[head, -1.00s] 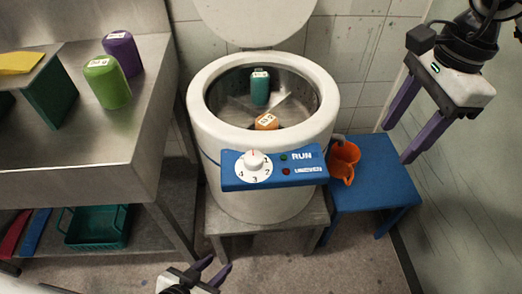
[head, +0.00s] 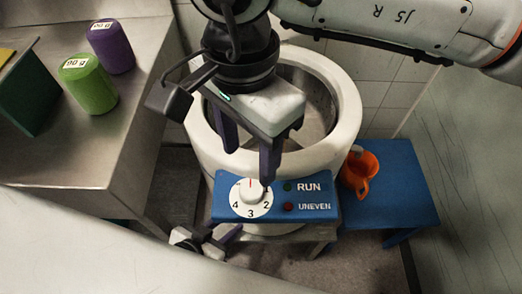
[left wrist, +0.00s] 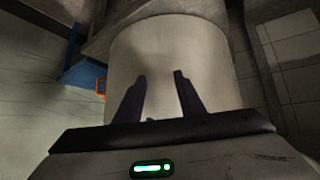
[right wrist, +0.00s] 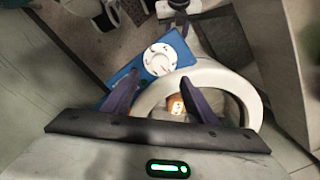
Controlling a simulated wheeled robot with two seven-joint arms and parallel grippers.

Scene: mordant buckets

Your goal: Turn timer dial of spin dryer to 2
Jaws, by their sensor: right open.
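The white spin dryer (head: 345,125) has a blue front panel (head: 310,210) with a round white timer dial (head: 250,198). Its red mark is at the top, and 4, 3 and 2 are readable around the lower edge. The dial also shows in the right wrist view (right wrist: 160,62). My right gripper (head: 249,166) is open and empty, its fingers spread above the dial, in front of the drum. I cannot tell whether it touches the knob. My left gripper (left wrist: 160,75) is open and low, facing the dryer's white side; in the head view it is partly hidden.
A steel counter (head: 110,160) with green (head: 88,88) and purple (head: 112,48) canisters stands at left. An orange jug (head: 358,170) sits on a blue stool (head: 400,180) at right. My right arm crosses the top of the view.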

